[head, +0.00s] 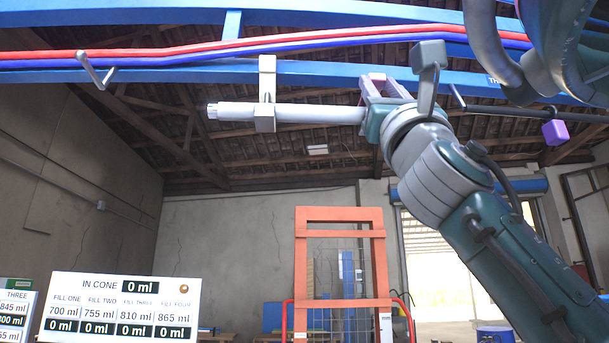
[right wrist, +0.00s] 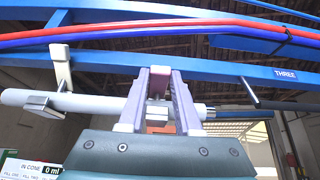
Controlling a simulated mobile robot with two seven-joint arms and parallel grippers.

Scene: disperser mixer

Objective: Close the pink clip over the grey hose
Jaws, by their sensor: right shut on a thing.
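The grey hose (head: 320,113) is a pale tube lying level below the blue beam, its left end free. In the right wrist view the hose (right wrist: 95,104) runs to the right behind my fingers. My right gripper (head: 385,88) is at the right part of the hose; its fingers (right wrist: 160,95) point up, one on each side of a narrow pale pink piece (right wrist: 160,74), and are shut on it. This piece looks like the pink clip. The fingers hide most of it, so I cannot tell whether it is closed around the hose. My left gripper is not in view.
A whitish clip (head: 266,80) holds the hose to the left. Red and blue lines run along the blue beam (head: 330,75) above. A dark rod (head: 500,107) and a hanging purple block (head: 555,132) are at right. A metal hook (head: 97,72) hangs at left.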

